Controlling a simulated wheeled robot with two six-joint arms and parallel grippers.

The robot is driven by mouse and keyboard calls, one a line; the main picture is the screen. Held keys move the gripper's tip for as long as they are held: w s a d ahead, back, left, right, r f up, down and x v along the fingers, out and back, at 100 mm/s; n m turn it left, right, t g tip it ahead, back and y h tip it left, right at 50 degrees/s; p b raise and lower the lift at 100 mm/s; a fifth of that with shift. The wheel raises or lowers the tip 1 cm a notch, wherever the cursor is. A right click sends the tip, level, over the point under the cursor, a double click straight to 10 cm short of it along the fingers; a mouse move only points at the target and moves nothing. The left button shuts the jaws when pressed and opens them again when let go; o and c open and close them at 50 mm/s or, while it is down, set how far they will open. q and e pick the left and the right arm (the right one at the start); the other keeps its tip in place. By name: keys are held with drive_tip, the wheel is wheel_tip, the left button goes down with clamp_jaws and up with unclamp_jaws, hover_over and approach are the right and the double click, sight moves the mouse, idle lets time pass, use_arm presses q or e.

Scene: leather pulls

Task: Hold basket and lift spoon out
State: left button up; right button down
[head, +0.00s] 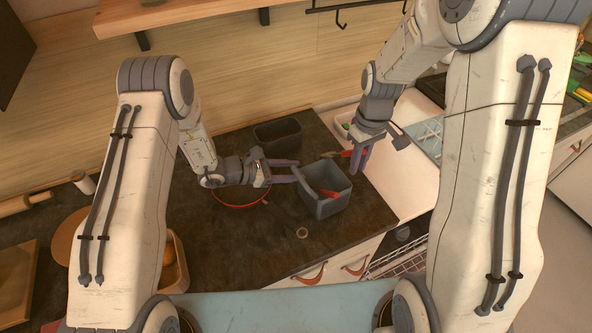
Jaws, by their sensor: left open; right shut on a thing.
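A grey square basket (325,207) stands on the dark counter, near its right edge. A red thing (328,193) shows inside it; I cannot tell what it is. My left gripper (296,172) is open at the basket's left rim; I cannot tell whether its fingers straddle the wall or touch it. My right gripper (360,158) is above the basket's back right corner, shut on a red utensil, likely the spoon (341,154). The spoon lies nearly level in the jaws, just above the back rim, its end pointing left. Part of it is hidden by the fingers.
A dark bin (278,134) stands behind the basket. A red-rimmed round item (242,204) lies under my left wrist. A white counter (400,185) is at right, with a dish rack (402,261) lower down.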

use_arm(q)
drive_tip(key=v, duration=1)
drive_tip(key=shift+a+r, duration=0.15)
drive_tip(key=shift+a, duration=0.15)
